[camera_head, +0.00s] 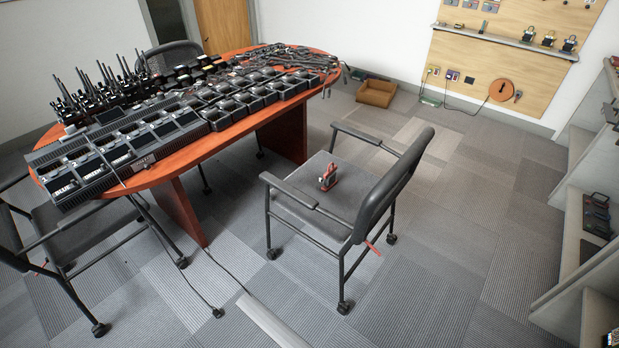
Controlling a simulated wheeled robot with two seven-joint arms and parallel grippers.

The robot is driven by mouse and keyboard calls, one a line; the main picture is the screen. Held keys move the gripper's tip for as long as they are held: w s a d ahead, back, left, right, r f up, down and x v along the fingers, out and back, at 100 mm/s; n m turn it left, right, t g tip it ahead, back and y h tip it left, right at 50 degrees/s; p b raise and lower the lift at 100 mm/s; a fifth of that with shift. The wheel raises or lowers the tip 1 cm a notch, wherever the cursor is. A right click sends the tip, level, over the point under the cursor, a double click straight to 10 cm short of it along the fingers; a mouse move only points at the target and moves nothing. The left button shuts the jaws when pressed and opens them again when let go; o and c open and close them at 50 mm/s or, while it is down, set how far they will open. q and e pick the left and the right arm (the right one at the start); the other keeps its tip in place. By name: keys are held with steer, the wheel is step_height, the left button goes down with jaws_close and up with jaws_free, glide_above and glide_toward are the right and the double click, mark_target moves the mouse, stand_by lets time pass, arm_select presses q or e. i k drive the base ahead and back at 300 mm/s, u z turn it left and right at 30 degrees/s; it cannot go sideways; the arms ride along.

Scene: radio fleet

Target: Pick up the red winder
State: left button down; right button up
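A small red and black object (327,177), which may be the red winder, stands on the seat of the grey armchair (345,200) in the middle of the room. It is too small to make out in detail. A round orange-red disc (502,90) is at the lower right of the wooden wall panel; I cannot tell whether it is a winder. Neither of my grippers is in view.
An oval red-brown table (185,153) at the left holds radios and charger trays. An orange-brown box (376,92) sits by the back wall. Shelves (570,255) line the right side. A cable (198,263) and a floor strip (270,322) cross the carpet. Carpet right of the armchair is clear.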

mark_target(330, 177)
steer(key=u, duration=0.7)
steer(key=i, duration=0.85)
steer(key=z, duration=2.05)
